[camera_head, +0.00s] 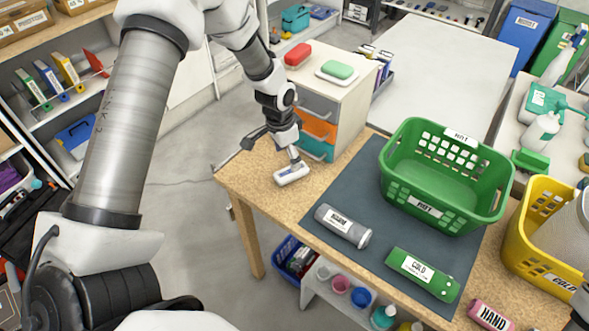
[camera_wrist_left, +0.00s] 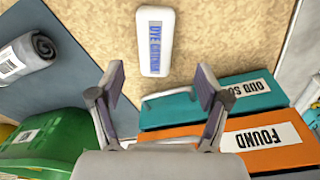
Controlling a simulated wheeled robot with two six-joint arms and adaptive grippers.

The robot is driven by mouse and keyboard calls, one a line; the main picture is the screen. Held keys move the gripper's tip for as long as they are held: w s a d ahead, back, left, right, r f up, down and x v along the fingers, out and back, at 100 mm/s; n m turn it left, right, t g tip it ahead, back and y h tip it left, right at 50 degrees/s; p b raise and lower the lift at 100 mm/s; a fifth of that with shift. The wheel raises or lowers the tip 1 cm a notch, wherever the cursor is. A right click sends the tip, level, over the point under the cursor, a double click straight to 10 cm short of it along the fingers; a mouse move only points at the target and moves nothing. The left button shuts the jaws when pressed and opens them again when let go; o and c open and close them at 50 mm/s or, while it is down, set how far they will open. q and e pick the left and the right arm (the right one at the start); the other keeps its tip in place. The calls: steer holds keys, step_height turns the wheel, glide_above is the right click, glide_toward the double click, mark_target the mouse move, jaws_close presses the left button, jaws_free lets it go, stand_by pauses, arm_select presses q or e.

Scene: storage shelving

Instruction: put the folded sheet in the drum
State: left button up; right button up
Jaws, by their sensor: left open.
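No thing that I can firmly name as the folded sheet or the drum shows. A grey rolled cloth (camera_head: 343,226) with a white label lies on the dark mat; its spiral end shows in the left wrist view (camera_wrist_left: 38,50). A green labelled bundle (camera_head: 423,274) marked COLD lies on the mat to its right. My left gripper (camera_head: 272,150) is open and empty above the table's left corner, close to a small white box (camera_head: 291,173). In the left wrist view the box (camera_wrist_left: 155,42) lies beyond the open fingertips (camera_wrist_left: 162,80), and nothing is between them.
A green basket (camera_head: 408,189) stands on the mat (camera_head: 300,219). A yellow basket (camera_head: 535,268) with a whitish perforated cylinder (camera_head: 568,238) is at right. A pink bundle (camera_head: 490,316) marked HAND lies in front. A drawer cabinet (camera_head: 320,112) stands behind my gripper.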

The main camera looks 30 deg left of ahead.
mark_target(291, 173)
arm_select(q)
steer(key=f, duration=0.4)
steer(key=d+f+p, duration=0.1)
steer(key=shift+w+f, duration=0.25)
steer(key=shift+f, duration=0.15)
steer(key=shift+s, duration=0.1)
steer(key=c, duration=0.9)
steer(key=shift+r, duration=0.15)
